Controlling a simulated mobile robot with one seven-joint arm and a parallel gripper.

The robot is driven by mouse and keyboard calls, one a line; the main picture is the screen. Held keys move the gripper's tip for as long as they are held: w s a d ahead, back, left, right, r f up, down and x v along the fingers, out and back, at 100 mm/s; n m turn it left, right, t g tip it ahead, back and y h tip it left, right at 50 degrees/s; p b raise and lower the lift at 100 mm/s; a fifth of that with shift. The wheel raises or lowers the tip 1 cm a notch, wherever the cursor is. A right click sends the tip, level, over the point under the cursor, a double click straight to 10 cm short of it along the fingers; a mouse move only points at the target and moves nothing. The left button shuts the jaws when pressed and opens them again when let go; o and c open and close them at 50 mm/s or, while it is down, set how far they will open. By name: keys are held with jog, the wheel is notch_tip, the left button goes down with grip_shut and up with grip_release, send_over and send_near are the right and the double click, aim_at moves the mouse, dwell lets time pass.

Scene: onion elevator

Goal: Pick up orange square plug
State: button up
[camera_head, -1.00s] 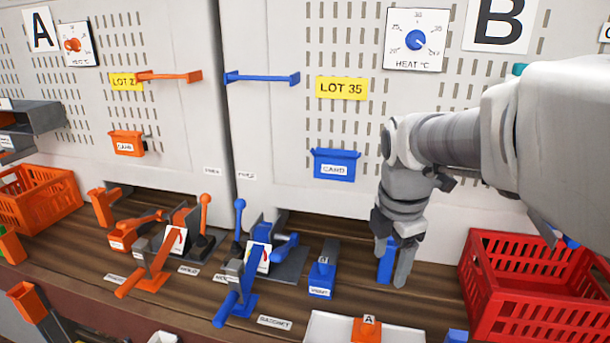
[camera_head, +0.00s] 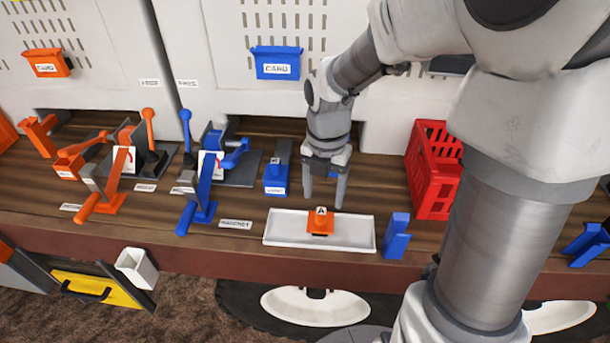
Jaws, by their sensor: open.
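The orange square plug (camera_head: 320,222), marked with an "A" label, sits on a white rectangular tray (camera_head: 350,232) near the front edge of the wooden bench. My gripper (camera_head: 323,203) points down just behind and above the plug, its two grey fingers apart and nothing between them. The fingertips look close to the tray's back side; I cannot tell their exact height above it.
A blue block (camera_head: 396,236) stands at the right of the tray. A blue holder (camera_head: 277,172), blue levers (camera_head: 203,190) and orange levers (camera_head: 108,190) stand to the left. A red crate (camera_head: 434,170) is at the right. The bench's front edge lies just before the tray.

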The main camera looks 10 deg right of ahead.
aim_at(321, 211)
jog(key=f, duration=0.7)
jog(key=shift+w+f, duration=0.2)
jog(key=shift+w, duration=0.1)
grip_shut()
